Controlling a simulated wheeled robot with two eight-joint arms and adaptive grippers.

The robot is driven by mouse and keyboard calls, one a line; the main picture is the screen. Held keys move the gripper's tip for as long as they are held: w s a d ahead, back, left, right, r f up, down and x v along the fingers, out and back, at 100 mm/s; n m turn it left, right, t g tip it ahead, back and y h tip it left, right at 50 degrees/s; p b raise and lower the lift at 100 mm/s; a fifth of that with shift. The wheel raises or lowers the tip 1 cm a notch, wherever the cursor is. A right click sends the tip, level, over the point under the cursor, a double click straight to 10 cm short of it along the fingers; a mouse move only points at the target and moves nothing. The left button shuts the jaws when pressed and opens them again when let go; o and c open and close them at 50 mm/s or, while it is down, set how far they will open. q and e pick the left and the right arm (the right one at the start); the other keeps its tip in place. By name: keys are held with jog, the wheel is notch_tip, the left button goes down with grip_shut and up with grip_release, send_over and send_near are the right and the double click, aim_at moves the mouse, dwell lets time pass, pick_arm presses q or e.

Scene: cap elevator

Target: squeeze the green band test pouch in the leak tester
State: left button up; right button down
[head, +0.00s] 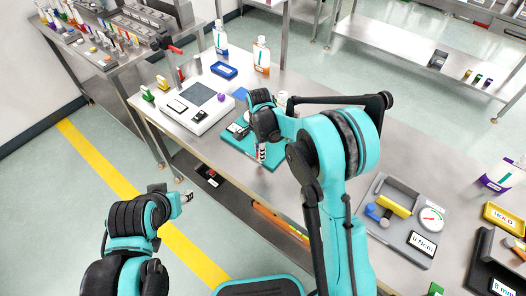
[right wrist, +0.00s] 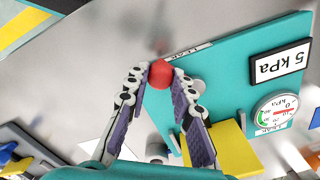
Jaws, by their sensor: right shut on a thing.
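The leak tester is a teal board on the bench, seen in the head view (head: 238,143) partly behind my right arm, and in the right wrist view (right wrist: 225,72). It carries a LEAK label, a 5 kPa plate (right wrist: 280,63), a round gauge (right wrist: 277,112) and a yellow block (right wrist: 232,150). My right gripper (head: 262,160) is over the board's front edge. In the right wrist view its fingertips (right wrist: 160,78) are closed around a red round knob (right wrist: 161,73). My left gripper (head: 187,197) is off the bench in front, its finger opening unclear. I cannot make out the green band pouch.
A white device with a dark pad (head: 200,95) stands left of the tester. Behind are bottles (head: 261,56) and a blue tray (head: 224,70). A grey tray with a dial (head: 402,220) lies to the right. Clear bench lies between.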

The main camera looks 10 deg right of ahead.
jog(key=shift+a+m, duration=0.25)
jog(key=shift+m, duration=0.25)
jog(key=c, duration=1.3)
grip_release()
notch_tip(320, 180, up, 12)
jog(key=shift+f, duration=0.1)
